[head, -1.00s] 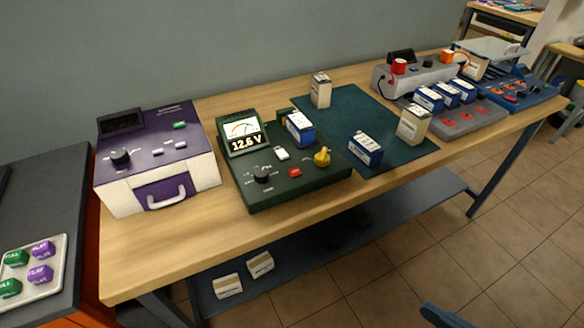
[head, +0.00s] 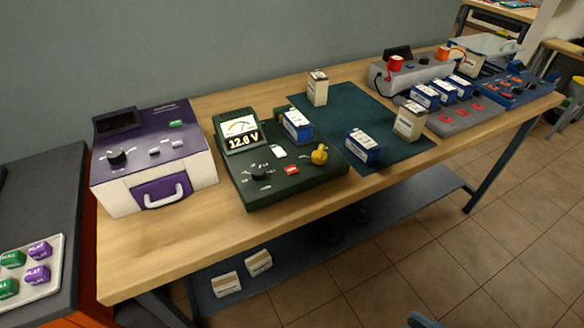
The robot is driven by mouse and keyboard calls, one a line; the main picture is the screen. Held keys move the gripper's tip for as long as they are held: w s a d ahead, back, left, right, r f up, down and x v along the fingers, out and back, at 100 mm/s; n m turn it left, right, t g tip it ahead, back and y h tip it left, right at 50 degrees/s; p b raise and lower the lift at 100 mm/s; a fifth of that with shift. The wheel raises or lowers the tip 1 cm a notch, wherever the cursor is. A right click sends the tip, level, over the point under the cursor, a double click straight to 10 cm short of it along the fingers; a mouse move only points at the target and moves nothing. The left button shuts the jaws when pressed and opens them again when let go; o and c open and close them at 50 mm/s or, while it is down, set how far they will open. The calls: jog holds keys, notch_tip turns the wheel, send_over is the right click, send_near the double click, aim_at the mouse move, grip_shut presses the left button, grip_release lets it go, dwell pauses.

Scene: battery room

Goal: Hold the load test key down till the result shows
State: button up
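The dark green battery tester (head: 318,182) sits on the wooden bench, left of the middle. Its lit display (head: 243,141) reads about 12.6 V below a needle dial. On its face are a red key (head: 292,170), a white key (head: 278,152), a yellow knob (head: 319,154) and a black knob (head: 260,172). The labels are too small to read, so I cannot tell which key is the load test key. A blue and white battery (head: 297,126) stands at the tester's back right. Nothing touches the keys.
A purple and white charger (head: 157,160) stands left of the tester. A dark green mat (head: 352,108) to the right carries batteries. Grey and blue devices fill the bench's far right. A blue piece (head: 424,320) shows at the bottom edge. Bare wood (head: 170,240) lies in front.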

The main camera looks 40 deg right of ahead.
grip_shut()
dwell(0.6)
dwell(0.4)
